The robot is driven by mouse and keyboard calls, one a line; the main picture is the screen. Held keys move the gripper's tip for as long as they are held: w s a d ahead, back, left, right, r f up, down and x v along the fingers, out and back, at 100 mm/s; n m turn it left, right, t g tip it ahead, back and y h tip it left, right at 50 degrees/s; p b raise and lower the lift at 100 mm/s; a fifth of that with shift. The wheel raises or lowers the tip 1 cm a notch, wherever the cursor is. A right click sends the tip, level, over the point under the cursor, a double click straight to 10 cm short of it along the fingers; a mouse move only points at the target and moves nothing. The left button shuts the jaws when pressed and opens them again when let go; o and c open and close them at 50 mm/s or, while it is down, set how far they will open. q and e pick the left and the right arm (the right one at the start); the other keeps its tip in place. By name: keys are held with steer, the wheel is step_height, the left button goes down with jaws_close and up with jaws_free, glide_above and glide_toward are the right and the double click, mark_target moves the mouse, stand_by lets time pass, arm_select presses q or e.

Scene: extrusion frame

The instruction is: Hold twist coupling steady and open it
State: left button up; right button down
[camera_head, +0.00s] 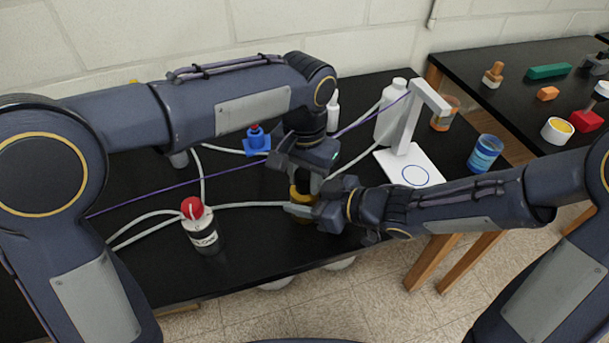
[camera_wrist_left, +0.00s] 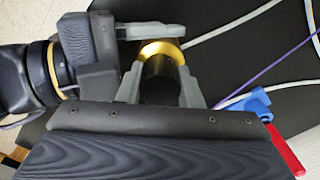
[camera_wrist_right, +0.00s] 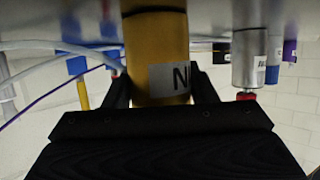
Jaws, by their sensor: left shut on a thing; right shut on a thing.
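The twist coupling (camera_head: 299,192) stands near the front edge of the black bench and is mostly hidden by my grippers. Its body is yellow with a white label reading "N" in the right wrist view (camera_wrist_right: 156,75). In the left wrist view a dark round part and a gold ring (camera_wrist_left: 172,50) show. My left gripper (camera_head: 305,170) reaches down from above and is shut on the coupling's upper part (camera_wrist_left: 160,85). My right gripper (camera_head: 304,208) comes in from the right, lower down, and is shut on the yellow body.
A white bottle with a red cap (camera_head: 201,228) stands left of the coupling. Behind are a blue fixture (camera_head: 256,140), a white jug (camera_head: 390,122) and a white stand (camera_head: 420,168). Pale hoses (camera_head: 150,215) and a purple cord (camera_head: 180,184) cross the bench. A blue-labelled jar (camera_head: 484,153) stands right.

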mark_target(304, 172)
arm_select(q)
steer(key=shift+r, duration=0.1)
stand_by(0.6)
steer(key=shift+r, duration=1)
steer(key=shift+r, duration=2)
arm_select(e)
steer(key=c, duration=0.5)
jaws_free()
